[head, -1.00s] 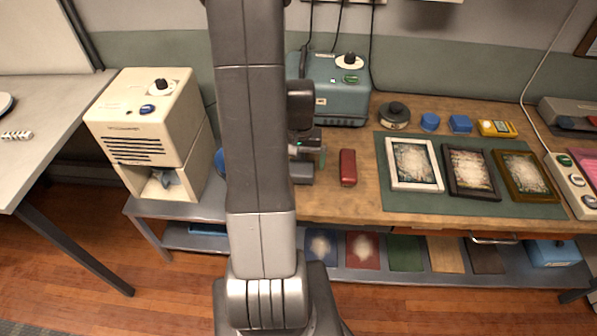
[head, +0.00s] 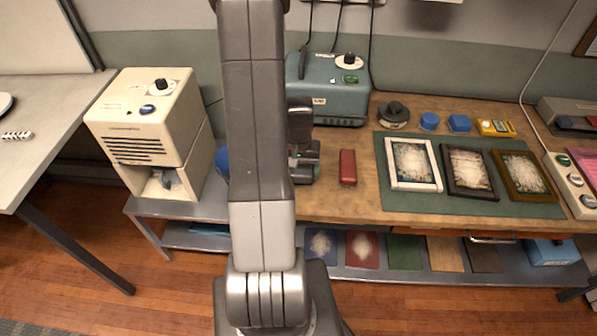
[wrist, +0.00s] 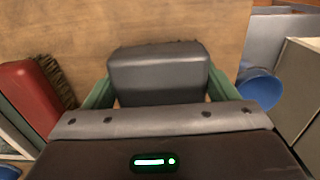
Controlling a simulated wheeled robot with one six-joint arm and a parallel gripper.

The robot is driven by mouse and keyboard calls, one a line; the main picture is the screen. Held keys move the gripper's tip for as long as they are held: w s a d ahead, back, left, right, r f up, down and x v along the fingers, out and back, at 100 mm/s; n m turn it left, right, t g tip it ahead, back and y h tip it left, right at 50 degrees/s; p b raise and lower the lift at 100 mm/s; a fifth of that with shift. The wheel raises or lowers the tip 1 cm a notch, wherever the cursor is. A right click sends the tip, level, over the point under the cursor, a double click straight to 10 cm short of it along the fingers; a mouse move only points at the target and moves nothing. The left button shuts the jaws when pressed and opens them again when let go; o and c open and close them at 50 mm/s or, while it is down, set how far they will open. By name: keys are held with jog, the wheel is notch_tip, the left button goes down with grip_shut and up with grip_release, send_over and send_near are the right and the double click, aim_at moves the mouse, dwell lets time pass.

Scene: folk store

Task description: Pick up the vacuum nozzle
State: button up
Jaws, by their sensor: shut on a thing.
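The vacuum nozzle (wrist: 158,75) appears to be the dark grey, rounded block in the wrist view. It sits between the green fingers of my gripper (wrist: 158,98), which is shut on it. Brown wood shows behind the block; I cannot tell whether it touches the bench. In the head view my gripper (head: 304,165) is at the left end of the wooden workbench (head: 365,205), partly behind my arm. I cannot tell the nozzle from the gripper there.
A red brush (head: 347,167) lies close to the right of my gripper. A teal machine (head: 325,95) stands behind it. A beige machine (head: 150,125) and a blue round container (head: 222,162) are to the left. Picture frames (head: 414,164) lie on a green mat further right.

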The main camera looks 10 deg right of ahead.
notch_tip(320, 180, up, 10)
jog(key=shift+r, duration=0.1)
dwell(0.6)
